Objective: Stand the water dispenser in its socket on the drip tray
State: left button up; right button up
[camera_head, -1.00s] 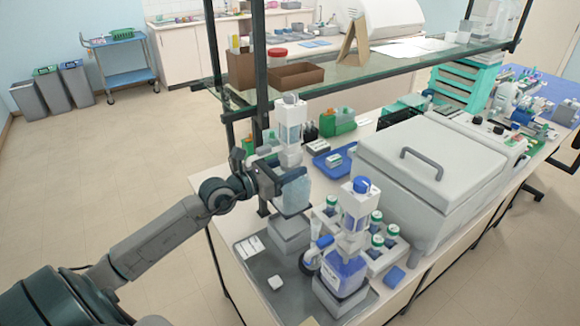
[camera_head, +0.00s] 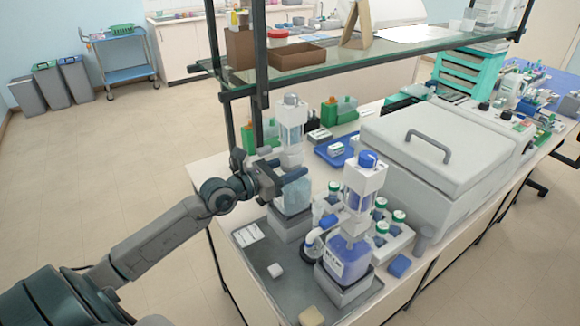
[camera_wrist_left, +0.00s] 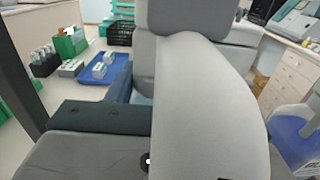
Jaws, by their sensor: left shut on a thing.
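The water dispenser (camera_head: 293,143) is a clear pale-blue bottle with a tall white pump head, upright in the head view. My left gripper (camera_head: 277,180) is shut around its bottle from the left. The dispenser's base is at the top of the grey socket block (camera_head: 287,229) on the drip tray (camera_head: 255,257). I cannot tell whether it is fully seated. In the left wrist view a large pale grey shape fills the middle and hides most of the grasp. My right gripper is not in view.
A blue-filled dispenser (camera_head: 347,258) stands in the neighbouring socket, close on the right; it also shows in the left wrist view (camera_wrist_left: 299,145). Bottles in a white rack (camera_head: 400,240) and a grey lidded box (camera_head: 430,170) stand beyond. A shelf post (camera_head: 262,70) rises behind.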

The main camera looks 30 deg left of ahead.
pick_arm(q)
jog(key=shift+r, duration=0.15)
dwell(0.4)
jog(key=shift+p, duration=0.4)
dwell(0.5)
jog(key=shift+f+b, duration=0.3)
jog(key=shift+f, duration=0.7)
dwell(0.4)
